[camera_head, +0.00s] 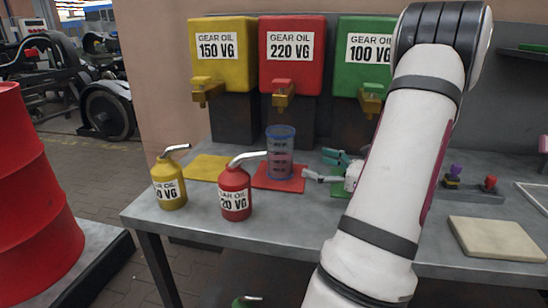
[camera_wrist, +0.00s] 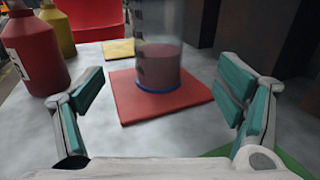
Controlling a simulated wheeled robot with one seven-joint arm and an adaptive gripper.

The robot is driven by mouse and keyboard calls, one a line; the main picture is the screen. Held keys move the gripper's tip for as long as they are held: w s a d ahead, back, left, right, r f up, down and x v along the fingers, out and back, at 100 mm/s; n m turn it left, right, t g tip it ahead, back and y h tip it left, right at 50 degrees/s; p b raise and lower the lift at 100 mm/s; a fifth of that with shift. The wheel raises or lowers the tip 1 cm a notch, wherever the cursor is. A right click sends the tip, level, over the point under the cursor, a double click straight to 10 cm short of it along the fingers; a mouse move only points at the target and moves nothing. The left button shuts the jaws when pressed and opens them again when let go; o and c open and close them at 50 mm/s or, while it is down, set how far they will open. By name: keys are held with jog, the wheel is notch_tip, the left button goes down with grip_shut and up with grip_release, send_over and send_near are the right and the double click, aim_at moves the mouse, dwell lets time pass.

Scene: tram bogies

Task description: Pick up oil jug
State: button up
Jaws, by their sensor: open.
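A clear measuring jug (camera_head: 281,150) with pinkish-red liquid stands upright on a red mat (camera_head: 290,184) on the grey table. In the wrist view the jug (camera_wrist: 158,50) stands ahead, between the lines of my fingers, its top out of frame. My gripper (camera_head: 323,166) is open and empty to the right of the jug, apart from it. A red oil can (camera_head: 234,192) with a curved spout stands near the table's front edge; it also shows at left in the wrist view (camera_wrist: 32,50). A yellow oil can (camera_head: 168,185) stands farther left.
Yellow (camera_head: 222,52), red (camera_head: 293,52) and green (camera_head: 363,60) gear oil tanks with taps stand behind. A yellow mat (camera_head: 208,168) lies left of the red one. A beige block (camera_head: 497,240) lies at right. A red drum (camera_head: 35,190) stands left of the table.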

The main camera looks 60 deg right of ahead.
aim_at(292, 157)
jog(key=w, duration=0.6)
jog(key=shift+b, duration=0.35)
jog(key=shift+w+a+r+b, duration=0.15)
jog(key=shift+w+b, duration=0.2)
jog(key=shift+w, duration=1.15)
jog(key=shift+w+d+r+b, duration=0.1)
jog(key=shift+w+b, duration=0.2)
jog(key=shift+w, duration=1.2)
jog(key=c, duration=1.5)
jog(key=shift+o, duration=0.2)
jog(key=shift+r, duration=0.2)
